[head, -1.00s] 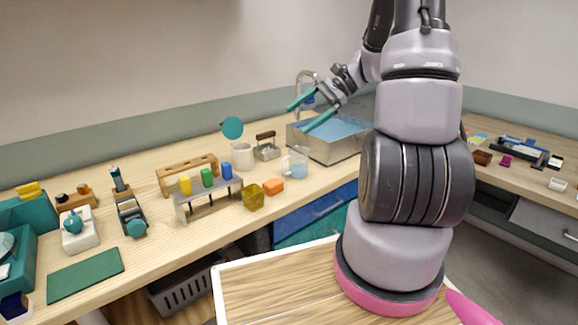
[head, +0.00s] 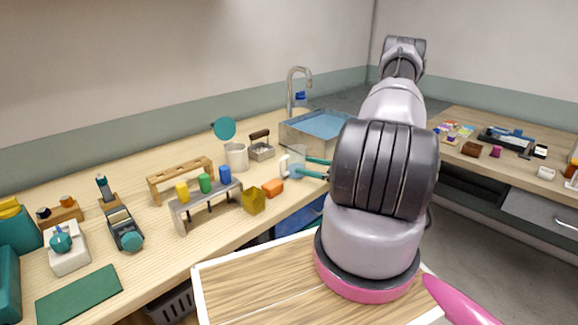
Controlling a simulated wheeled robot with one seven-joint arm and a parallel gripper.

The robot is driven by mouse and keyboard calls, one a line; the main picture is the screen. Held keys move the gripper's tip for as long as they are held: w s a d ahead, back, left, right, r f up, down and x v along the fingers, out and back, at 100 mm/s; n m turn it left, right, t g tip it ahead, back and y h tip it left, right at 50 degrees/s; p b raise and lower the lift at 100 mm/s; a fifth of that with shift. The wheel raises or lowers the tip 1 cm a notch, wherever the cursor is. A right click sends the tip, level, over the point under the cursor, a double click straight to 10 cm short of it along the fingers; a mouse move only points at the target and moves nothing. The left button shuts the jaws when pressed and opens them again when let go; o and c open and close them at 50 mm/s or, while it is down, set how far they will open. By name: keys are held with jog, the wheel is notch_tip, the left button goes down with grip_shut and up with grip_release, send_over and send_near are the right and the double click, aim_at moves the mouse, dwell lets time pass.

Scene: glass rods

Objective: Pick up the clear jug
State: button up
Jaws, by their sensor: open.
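The clear jug (head: 297,156) stands upright on the wooden counter, left of my arm, with blue-tinted contents low in it and a white handle on its left side. My gripper (head: 307,167) is open, with its teal fingers reaching left from behind my arm at the jug's height. The fingers overlap the jug in the head view; whether they touch it or lie on both sides of it, I cannot tell. My arm hides the gripper's body and the jug's right surroundings.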

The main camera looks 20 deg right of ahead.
aim_at(287, 162)
jog(key=x, duration=0.8)
jog(key=shift+w+a+f, duration=0.15)
jog(key=shift+w, duration=0.05)
jog(key=c, duration=1.3)
